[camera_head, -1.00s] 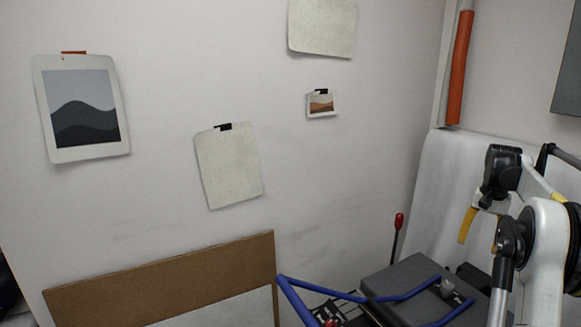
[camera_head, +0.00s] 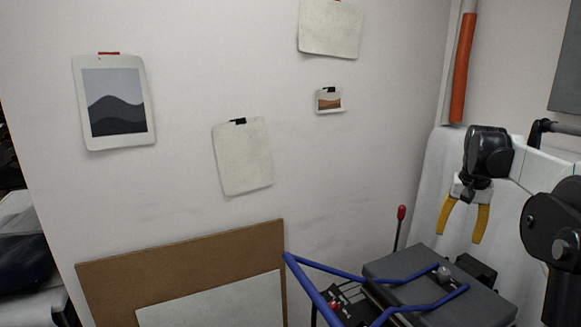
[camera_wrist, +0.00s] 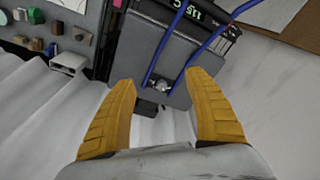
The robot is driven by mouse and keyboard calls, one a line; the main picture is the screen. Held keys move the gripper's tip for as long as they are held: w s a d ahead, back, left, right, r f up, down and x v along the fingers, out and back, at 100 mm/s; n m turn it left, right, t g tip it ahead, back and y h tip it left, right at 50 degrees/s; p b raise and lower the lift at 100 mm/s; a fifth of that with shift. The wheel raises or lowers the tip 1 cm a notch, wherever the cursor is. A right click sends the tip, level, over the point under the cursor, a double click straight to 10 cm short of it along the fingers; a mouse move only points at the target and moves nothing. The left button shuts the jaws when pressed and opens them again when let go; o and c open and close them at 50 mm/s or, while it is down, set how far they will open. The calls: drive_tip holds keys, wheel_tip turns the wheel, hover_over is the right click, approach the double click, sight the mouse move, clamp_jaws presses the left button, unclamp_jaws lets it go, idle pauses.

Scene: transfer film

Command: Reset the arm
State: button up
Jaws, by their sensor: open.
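My gripper (camera_head: 463,222) has two yellow fingers and hangs pointing down at the right of the head view. The fingers are apart with nothing between them. In the wrist view my gripper (camera_wrist: 163,112) also shows both yellow fingers spread and empty. Beyond the fingertips is a grey machine (camera_head: 420,270) with blue handle bars (camera_head: 330,268). The same grey machine (camera_wrist: 185,38) lies ahead of the fingers in the wrist view. From these views I cannot tell the exact gap between the fingers and the machine.
A red-tipped lever (camera_head: 401,213) stands by the machine. A brown board (camera_head: 180,262) leans at the lower left. Paper sheets (camera_head: 243,157) hang on the wall. White draped cloth (camera_wrist: 40,115) lies under the gripper, with small coloured items (camera_wrist: 35,16) beyond it.

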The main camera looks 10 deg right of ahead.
drive_tip(key=s+a+n+t, duration=0.15)
drive_tip(key=s+a, duration=0.25)
drive_tip(key=a, duration=0.5)
drive_tip(key=s+a+n+t, duration=0.15)
drive_tip(key=s+a, duration=0.25)
drive_tip(key=a, duration=0.4)
drive_tip(key=s+a+n+t, duration=0.15)
drive_tip(key=s+a, duration=0.25)
drive_tip(key=a, duration=0.5)
drive_tip(key=s+a+f+n+t, duration=0.1)
drive_tip(key=s+a+f+n, duration=0.2)
drive_tip(key=s+a+f, duration=0.45)
wheel_tip(320, 180, down, 21)
drive_tip(key=s+b, duration=0.1)
drive_tip(key=b, duration=2.1)
drive_tip(key=shift+s+a+f+y, duration=0.15)
drive_tip(key=shift+s+a+y, duration=0.2)
drive_tip(key=shift+a+y, duration=0.1)
